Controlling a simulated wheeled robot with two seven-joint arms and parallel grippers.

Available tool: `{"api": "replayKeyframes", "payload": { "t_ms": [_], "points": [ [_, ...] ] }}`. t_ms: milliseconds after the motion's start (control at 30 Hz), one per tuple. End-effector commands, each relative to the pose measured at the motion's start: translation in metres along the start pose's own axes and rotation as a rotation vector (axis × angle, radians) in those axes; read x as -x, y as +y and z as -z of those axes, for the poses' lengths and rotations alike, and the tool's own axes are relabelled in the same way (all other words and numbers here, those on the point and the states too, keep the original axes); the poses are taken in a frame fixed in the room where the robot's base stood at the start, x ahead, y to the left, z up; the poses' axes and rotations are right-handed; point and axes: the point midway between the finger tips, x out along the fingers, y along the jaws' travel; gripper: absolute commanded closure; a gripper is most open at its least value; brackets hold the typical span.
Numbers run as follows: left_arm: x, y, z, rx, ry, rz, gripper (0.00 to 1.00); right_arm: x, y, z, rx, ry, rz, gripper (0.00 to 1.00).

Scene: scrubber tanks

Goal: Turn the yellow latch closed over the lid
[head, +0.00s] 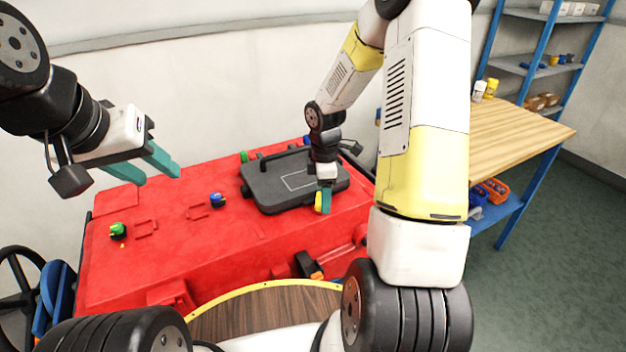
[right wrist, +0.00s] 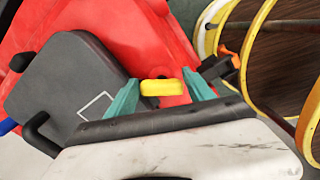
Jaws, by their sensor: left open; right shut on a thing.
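The yellow latch (head: 318,201) sits at the front edge of the dark grey lid (head: 270,195) on the red scrubber. In the right wrist view the yellow latch (right wrist: 162,87) lies between the teal fingers of my right gripper (right wrist: 160,98), beside the edge of the grey lid (right wrist: 70,85). My right gripper (head: 326,200) is shut on the latch. I cannot tell whether the latch overlaps the lid. My left gripper (head: 152,168) is open and empty, held above the left end of the red body.
The red scrubber body (head: 180,250) carries a green cap (head: 118,231) and a blue cap (head: 217,200). A wooden bench (head: 510,145) with bins stands at the right, before a blue shelf rack (head: 545,68). A wheel (head: 20,295) shows at lower left. The floor at right is clear.

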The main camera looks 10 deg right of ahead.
Motion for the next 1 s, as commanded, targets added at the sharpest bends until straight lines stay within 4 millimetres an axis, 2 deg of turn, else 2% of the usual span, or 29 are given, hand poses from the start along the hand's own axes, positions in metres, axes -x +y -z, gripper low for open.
{"api": "replayKeyframes", "payload": {
  "t_ms": [33,667,700,800,1000],
  "points": [
    [0.0000,0.0000,0.0000,0.000,0.000,0.000,0.58,-0.0014,-0.0018,0.0176,0.028,0.021,-0.002,0.79],
    [0.0000,0.0000,0.0000,0.000,0.000,0.000,0.58,-0.0022,-0.0032,0.0176,0.028,0.021,0.001,0.79],
    [0.0000,0.0000,0.0000,0.000,0.000,0.000,0.58,-0.0022,-0.0032,0.0176,0.028,0.021,0.001,0.35],
    [0.0000,0.0000,0.0000,0.000,0.000,0.000,0.58,-0.0022,-0.0032,0.0176,0.029,0.021,0.001,0.18],
    [0.0000,0.0000,0.0000,0.000,0.000,0.000,0.58,-0.0019,-0.0025,0.0176,0.028,0.021,0.000,0.18]
  ]
}}
